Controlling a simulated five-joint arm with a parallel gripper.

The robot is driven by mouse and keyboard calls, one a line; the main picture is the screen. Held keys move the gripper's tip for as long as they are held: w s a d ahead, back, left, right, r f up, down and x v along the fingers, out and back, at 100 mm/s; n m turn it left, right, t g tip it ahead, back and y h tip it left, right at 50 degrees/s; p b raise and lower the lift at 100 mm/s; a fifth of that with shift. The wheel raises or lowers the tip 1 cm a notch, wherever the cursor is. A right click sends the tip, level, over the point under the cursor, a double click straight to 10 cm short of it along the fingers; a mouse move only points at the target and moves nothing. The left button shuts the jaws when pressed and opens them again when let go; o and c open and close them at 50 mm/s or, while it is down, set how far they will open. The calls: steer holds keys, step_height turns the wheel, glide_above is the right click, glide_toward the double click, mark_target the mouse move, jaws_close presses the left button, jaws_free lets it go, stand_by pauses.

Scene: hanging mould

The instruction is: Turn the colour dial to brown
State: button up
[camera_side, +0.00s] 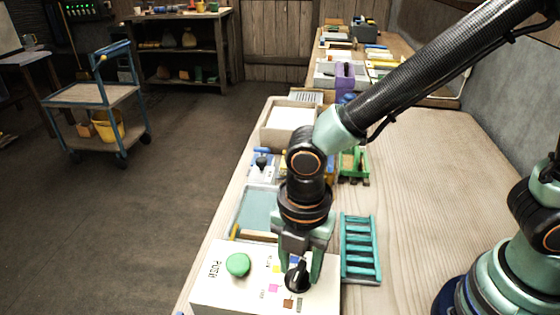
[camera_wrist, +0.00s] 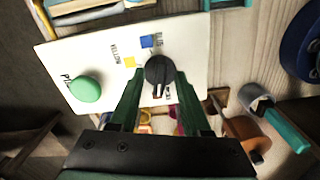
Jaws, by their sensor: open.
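The colour dial is a black knob (camera_side: 297,278) on a white panel (camera_side: 222,288) in the side view. Coloured squares sit around it, among them a brown square (camera_side: 288,304) at its lower left and a pink one (camera_side: 273,288). In the wrist view the dial (camera_wrist: 160,72) shows near the middle, with a yellow and a blue square above and left of it. Its narrow end seems to point down there; the exact setting is unclear. My gripper (camera_side: 300,272) is open, pointing down, with a finger on either side of the dial. Contact cannot be told.
A green push button (camera_side: 238,264) stands left of the dial on the same panel. A teal ladder-like rack (camera_side: 360,248) lies close on the right. A pale blue tray (camera_side: 255,208) lies behind the panel. The bench right of the rack is clear.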

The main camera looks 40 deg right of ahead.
mark_target(299, 269)
step_height(299, 269, up, 12)
stand_by(0.6)
steer(key=w+d+r+m+t, duration=0.1)
steer(key=w+d+m+t, duration=0.1)
steer(key=d+m, duration=0.9)
steer(key=w+d+r+m+t, duration=0.2)
steer(key=d+m+t, duration=0.1)
steer(key=d+m, duration=0.8)
steer(key=shift+d+m+t, duration=0.3)
steer(key=shift+d+m, duration=0.1)
steer(key=shift+m, duration=0.7)
